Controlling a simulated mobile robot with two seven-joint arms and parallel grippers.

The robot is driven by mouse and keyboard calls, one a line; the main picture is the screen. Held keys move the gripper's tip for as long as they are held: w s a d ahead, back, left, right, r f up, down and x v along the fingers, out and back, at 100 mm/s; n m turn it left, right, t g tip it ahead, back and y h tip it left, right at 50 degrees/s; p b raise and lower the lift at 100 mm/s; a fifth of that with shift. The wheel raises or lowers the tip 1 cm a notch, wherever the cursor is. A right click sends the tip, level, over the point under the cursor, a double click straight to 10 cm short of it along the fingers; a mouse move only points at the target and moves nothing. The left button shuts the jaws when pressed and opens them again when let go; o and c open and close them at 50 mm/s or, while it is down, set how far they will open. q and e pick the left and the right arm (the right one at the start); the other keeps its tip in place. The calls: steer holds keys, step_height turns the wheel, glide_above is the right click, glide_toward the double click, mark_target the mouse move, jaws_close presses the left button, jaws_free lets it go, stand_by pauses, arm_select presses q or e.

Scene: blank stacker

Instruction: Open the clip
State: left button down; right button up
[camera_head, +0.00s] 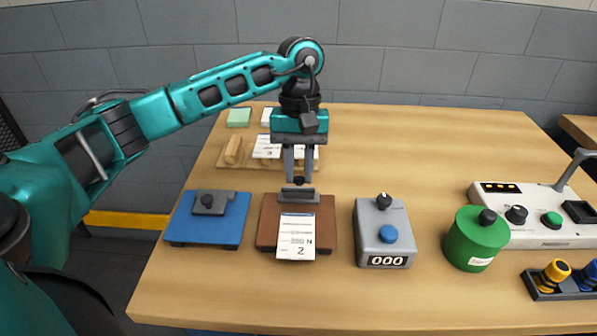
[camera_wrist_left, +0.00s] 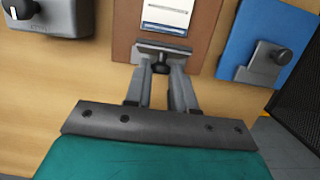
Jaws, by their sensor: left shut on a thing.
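A grey clip (camera_head: 298,195) sits on a brown board (camera_head: 268,225) near the front of the table. A white printed card (camera_head: 297,242) lies on the board with its far edge at the clip. My left gripper (camera_head: 298,179) points down from above and is shut on the clip's black knob. The wrist view shows the fingers (camera_wrist_left: 160,76) on either side of the knob (camera_wrist_left: 160,67), behind the grey clip plate (camera_wrist_left: 163,49). Whether the clip plate is raised off the card cannot be told. My right gripper is not in view.
A blue board (camera_head: 222,228) with a similar grey clip is left of the brown one. A grey counter box (camera_head: 383,232) and a green canister (camera_head: 474,240) stand to the right. Wooden blocks and cards lie behind my left gripper. The table's back right is clear.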

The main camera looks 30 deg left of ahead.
arm_select(q)
steer(key=shift+w+a+f+g+h, duration=0.25)
steer(key=shift+w+g+h, duration=0.3)
steer(key=shift+g, duration=0.35)
steer(key=shift+w+a+g+h, duration=0.2)
steer(key=shift+g+h, duration=0.15)
steer(key=shift+g, duration=0.25)
steer(key=shift+w+a+f+g+h+p, duration=0.3)
steer(key=shift+g+h+p, duration=0.2)
steer(key=shift+g+p, duration=0.2)
steer(key=shift+w+f+g+p, duration=0.15)
steer(key=shift+w+g+p, duration=0.05)
steer(key=shift+g+p, duration=0.1)
steer(key=shift+f, duration=0.2)
steer(key=c, duration=1)
jaws_free()
steer(key=shift+o, duration=0.2)
steer(key=shift+r, duration=0.1)
